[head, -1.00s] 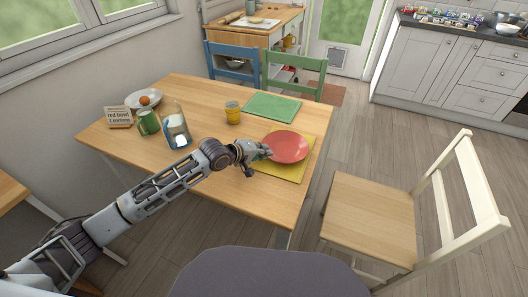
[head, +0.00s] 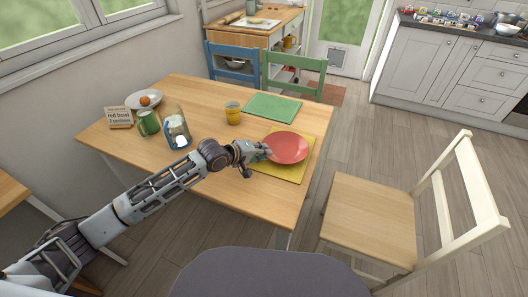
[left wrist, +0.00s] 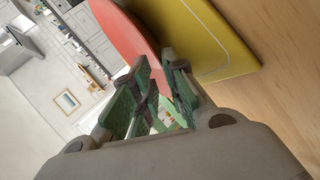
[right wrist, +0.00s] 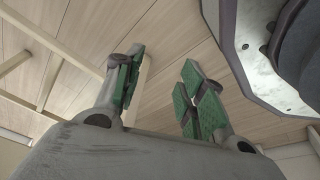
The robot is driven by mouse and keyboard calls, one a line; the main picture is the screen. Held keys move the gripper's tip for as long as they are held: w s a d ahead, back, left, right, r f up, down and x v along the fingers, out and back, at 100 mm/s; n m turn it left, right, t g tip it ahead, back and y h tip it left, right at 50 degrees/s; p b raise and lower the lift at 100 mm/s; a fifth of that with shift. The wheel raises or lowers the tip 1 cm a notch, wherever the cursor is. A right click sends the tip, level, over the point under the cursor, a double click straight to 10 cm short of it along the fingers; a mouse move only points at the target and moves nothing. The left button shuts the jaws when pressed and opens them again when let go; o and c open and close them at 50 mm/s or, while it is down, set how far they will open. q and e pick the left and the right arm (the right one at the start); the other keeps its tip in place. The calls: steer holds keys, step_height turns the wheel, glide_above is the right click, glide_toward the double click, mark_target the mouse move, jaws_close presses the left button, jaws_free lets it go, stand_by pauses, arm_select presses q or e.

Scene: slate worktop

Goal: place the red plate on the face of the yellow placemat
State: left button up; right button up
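The red plate (head: 288,147) lies on the yellow placemat (head: 292,175), over its middle and far part, and looks flat. In the left wrist view the plate (left wrist: 128,30) overlaps the placemat (left wrist: 215,40). My left gripper (head: 262,152) is at the plate's left rim, low over the placemat's left edge. In the left wrist view its fingers (left wrist: 160,72) are partly open with a gap between them; the rim is at the fingertips, and contact is not clear. My right gripper (right wrist: 165,75) is open and empty above the floor, outside the head view.
A green placemat (head: 272,106) lies behind the plate, with a yellow cup (head: 233,113) to its left. A glass jar (head: 178,132), green mug (head: 148,122), bowl (head: 145,99) and small sign (head: 118,117) stand further left. A cream chair (head: 372,215) stands to the right.

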arm_select(q)
steer(key=v, duration=0.5)
steer(key=shift+p, duration=0.4)
steer(key=v, duration=0.3)
steer(key=shift+s+a+r, duration=0.1)
steer(key=shift+s, duration=0.05)
steer(key=shift+s+a+r+p, duration=0.35)
steer(key=shift+s+a, duration=0.05)
steer(key=shift+s+a+r, duration=0.35)
steer(key=shift+s, duration=0.05)
arm_select(e)
steer(key=s+d+f, duration=0.2)
steer(key=s+f, duration=0.2)
steer(key=shift+s+d+f, duration=0.2)
steer(key=shift+s+d, duration=0.05)
steer(key=shift+d, duration=0.15)
steer(key=shift+w+a+r, duration=0.1)
steer(key=shift+a, duration=0.45)
